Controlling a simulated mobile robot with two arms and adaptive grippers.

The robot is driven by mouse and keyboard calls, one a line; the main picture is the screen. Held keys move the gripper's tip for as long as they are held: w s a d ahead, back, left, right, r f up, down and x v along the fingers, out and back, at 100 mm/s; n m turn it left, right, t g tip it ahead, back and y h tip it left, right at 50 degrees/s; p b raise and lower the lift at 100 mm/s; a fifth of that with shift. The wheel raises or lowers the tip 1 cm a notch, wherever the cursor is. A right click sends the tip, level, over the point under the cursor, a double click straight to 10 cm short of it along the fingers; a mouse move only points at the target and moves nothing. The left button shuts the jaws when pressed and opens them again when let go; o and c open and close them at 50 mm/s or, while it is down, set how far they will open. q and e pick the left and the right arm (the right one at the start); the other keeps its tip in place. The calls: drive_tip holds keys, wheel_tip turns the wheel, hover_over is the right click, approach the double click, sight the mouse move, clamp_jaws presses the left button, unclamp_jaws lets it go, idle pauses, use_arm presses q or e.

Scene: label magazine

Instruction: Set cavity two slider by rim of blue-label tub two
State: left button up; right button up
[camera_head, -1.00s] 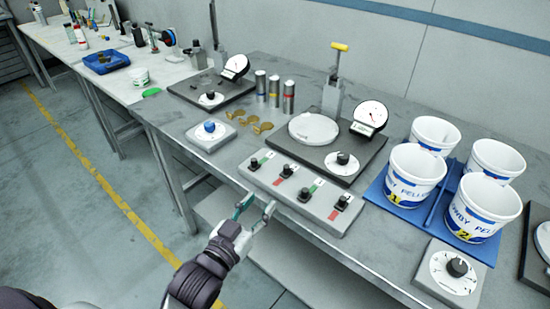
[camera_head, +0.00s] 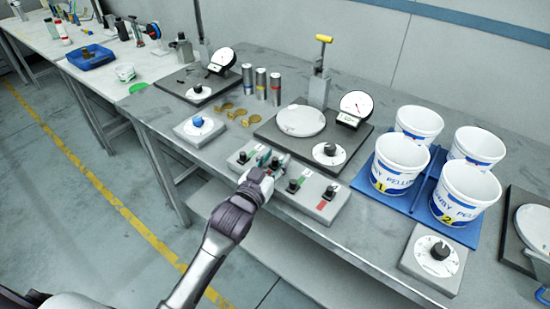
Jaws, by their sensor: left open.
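A grey slider box (camera_head: 312,207) at the bench's front edge carries several black-knobbed sliders with green and red marks. Their labels are too small to read. My left gripper (camera_head: 266,160) is open at the second slider from the left (camera_head: 276,163). The gripper partly hides that slider and the box; I cannot tell whether it touches the knob. The tub marked 2 (camera_head: 464,192), white with a blue label, stands front right on a blue tray (camera_head: 425,203). The tub marked 1 (camera_head: 397,167) stands to its left. My right gripper is out of view.
Two more white tubs (camera_head: 419,123) stand behind. A dial box (camera_head: 434,258) lies in front of the tray. A press with a round plate (camera_head: 301,120) and gauge stands behind the slider box. A blue-knob box (camera_head: 200,128) and brass pieces (camera_head: 238,113) lie to its left.

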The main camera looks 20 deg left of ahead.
use_arm(q)
drive_tip(key=c, duration=0.6)
clamp_jaws()
drive_tip(key=shift+s, duration=0.15)
drive_tip(key=shift+s+a+p, duration=0.35)
drive_tip(key=shift+s, duration=0.5)
drive_tip(key=shift+s+a+p, duration=0.3)
drive_tip(key=shift+s+a, duration=0.05)
drive_tip(key=shift+s, duration=0.5)
drive_tip(key=o, duration=0.6)
unclamp_jaws()
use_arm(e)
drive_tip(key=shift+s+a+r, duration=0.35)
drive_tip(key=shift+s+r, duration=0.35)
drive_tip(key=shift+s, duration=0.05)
